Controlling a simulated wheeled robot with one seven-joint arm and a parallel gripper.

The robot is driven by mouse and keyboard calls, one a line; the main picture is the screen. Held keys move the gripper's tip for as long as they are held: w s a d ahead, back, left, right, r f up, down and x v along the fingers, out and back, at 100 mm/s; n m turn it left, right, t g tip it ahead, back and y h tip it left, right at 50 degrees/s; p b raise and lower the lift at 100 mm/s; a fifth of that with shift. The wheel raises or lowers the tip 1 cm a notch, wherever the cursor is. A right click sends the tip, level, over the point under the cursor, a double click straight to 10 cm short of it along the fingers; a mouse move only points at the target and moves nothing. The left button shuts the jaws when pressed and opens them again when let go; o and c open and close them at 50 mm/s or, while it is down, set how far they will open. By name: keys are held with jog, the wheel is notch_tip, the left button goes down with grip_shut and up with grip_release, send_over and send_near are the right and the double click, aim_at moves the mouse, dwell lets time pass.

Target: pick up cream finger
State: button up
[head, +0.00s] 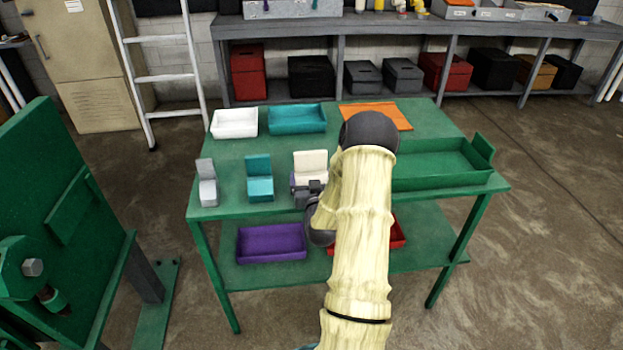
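The cream finger (311,166), an L-shaped block with an upright back, stands on the green table (225,160), right of the teal finger. Its lower front is partly hidden by my gripper (308,188). My gripper is at the front of the cream finger, very close to it. I cannot tell whether they touch, or whether the jaws are open or shut. A teal finger (259,180) and a grey finger (207,184) stand in a row to its left.
White (234,123), teal (297,119) and orange (384,113) trays lie along the table's back. A long green tray (438,165) is at the right. Purple (271,243) and red (398,236) trays lie on the lower shelf. A green machine (60,190) stands left. My arm hides the table's centre.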

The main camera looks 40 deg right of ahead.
aim_at(311, 175)
jog(key=c, duration=0.3)
jog(key=shift+r, duration=0.1)
notch_tip(311, 175, up, 10)
jog(key=shift+f, duration=0.1)
dwell(0.4)
